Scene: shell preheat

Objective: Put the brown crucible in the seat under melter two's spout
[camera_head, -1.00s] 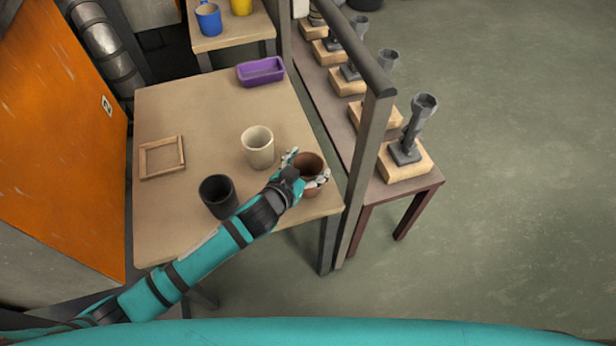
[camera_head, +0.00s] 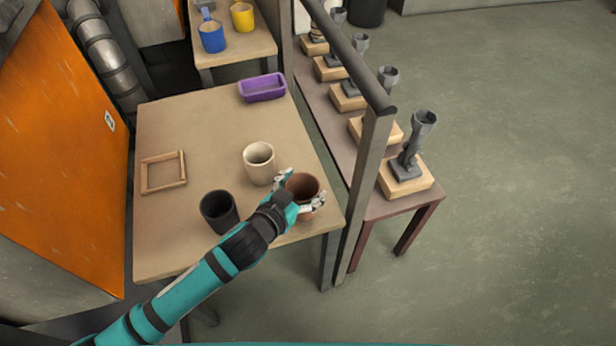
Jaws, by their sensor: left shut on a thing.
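The brown crucible (camera_head: 304,185) is at the right front part of the tan table (camera_head: 215,125). My left gripper (camera_head: 298,190) is shut on it, with fingers on both sides of its wall. Whether its base touches the table is hidden by the gripper. A cream crucible (camera_head: 259,164) stands just behind it, and a black crucible (camera_head: 218,211) stands to its left, near my left arm. My right gripper is out of view. No melter spout or seat can be clearly made out in this view.
A square wooden frame (camera_head: 163,172) and a purple tray (camera_head: 262,88) lie on the table. A grey rail (camera_head: 366,185) runs along its right side. Beyond it, a bench holds several wooden blocks (camera_head: 405,178) with grey fixtures. Blue (camera_head: 211,36) and yellow (camera_head: 242,17) mugs stand behind.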

